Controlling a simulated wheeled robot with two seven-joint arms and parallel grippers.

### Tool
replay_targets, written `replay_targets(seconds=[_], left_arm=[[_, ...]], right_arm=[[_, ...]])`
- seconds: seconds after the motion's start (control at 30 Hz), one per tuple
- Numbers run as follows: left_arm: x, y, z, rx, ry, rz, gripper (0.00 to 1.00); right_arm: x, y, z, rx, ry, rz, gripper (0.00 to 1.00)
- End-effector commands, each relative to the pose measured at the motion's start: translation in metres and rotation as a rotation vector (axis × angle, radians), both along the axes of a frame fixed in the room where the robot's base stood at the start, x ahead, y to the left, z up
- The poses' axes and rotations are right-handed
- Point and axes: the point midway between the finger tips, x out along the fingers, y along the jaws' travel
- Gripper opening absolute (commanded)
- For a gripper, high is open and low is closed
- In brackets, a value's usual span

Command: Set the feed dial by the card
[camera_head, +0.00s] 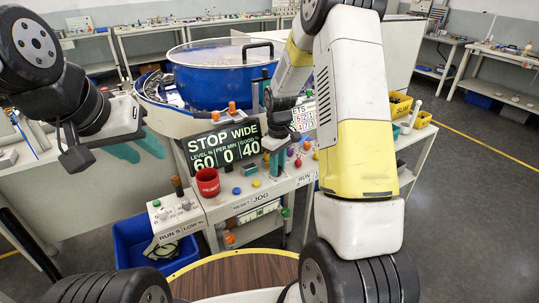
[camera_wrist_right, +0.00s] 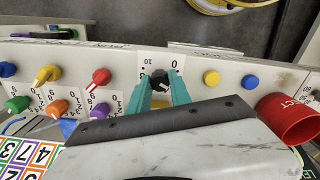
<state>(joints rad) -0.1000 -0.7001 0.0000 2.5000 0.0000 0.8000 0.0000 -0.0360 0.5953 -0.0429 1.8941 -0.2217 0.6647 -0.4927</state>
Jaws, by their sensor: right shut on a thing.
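In the right wrist view, a black dial (camera_wrist_right: 160,80) sits on the pale panel beside a printed scale with 0 and 10. My right gripper (camera_wrist_right: 161,90) has its teal fingers shut on either side of this dial; it also shows over the panel in the head view (camera_head: 274,168). Whether this dial is labelled feed cannot be read. A card (camera_head: 303,115) with coloured numbers stands behind the panel; its lower part shows in the wrist view (camera_wrist_right: 27,158). My left gripper (camera_head: 138,149) hangs at the left with its teal fingers apart, empty.
Coloured dials, including a red one (camera_wrist_right: 101,77) and a yellow one (camera_wrist_right: 47,74), line the panel beside the black dial. Yellow (camera_wrist_right: 211,78) and blue (camera_wrist_right: 250,81) buttons and a red cup (camera_head: 208,182) are on the other side. A display (camera_head: 223,144) reads STOP WIDE, 60, 0, 40.

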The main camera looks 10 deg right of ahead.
Motion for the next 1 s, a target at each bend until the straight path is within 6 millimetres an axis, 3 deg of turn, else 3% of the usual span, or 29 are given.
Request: replay_targets(seconds=[0.37,1.0], left_arm=[[0.0,0.0,0.0,0.0,0.0,0.0,0.36],[0.0,0.0,0.0,0.0,0.0,0.0,0.36]], right_arm=[[0.0005,0.0,0.0005,0.0,-0.001,-0.125,0.0],[0.0008,0.0,0.0007,0.0,-0.002,-0.703,0.0]])
